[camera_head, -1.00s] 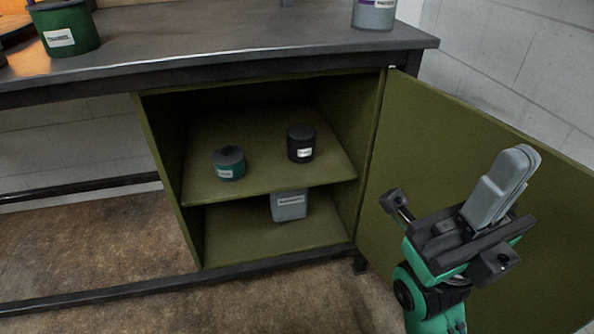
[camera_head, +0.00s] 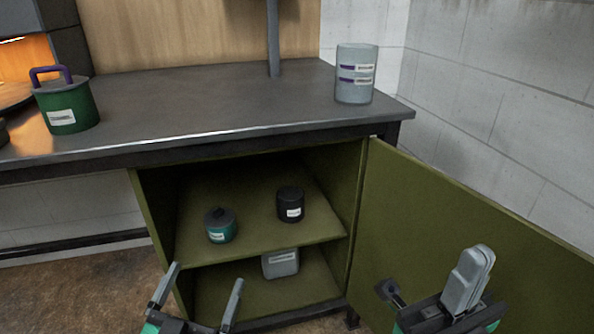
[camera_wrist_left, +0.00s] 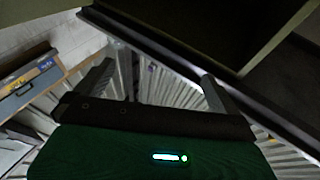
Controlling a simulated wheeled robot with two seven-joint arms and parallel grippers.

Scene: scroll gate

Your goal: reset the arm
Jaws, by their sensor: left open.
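My left gripper (camera_head: 205,276) is at the bottom of the head view, in front of the cabinet. Its two fingers are spread wide with nothing between them. The left wrist view also shows the open, empty left gripper (camera_wrist_left: 158,84). My right gripper (camera_head: 474,262) is at the lower right, in front of the open cabinet door. Its grey fingers appear pressed together, and I see no object in them.
The green cabinet's door (camera_head: 450,225) stands open at the right. Its upper shelf (camera_head: 265,230) holds a teal jar (camera_head: 220,226) and a black jar (camera_head: 290,205). A grey container (camera_head: 281,264) is below. A green canister (camera_head: 66,106) and a grey canister (camera_head: 355,75) stand on the worktop (camera_head: 220,105).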

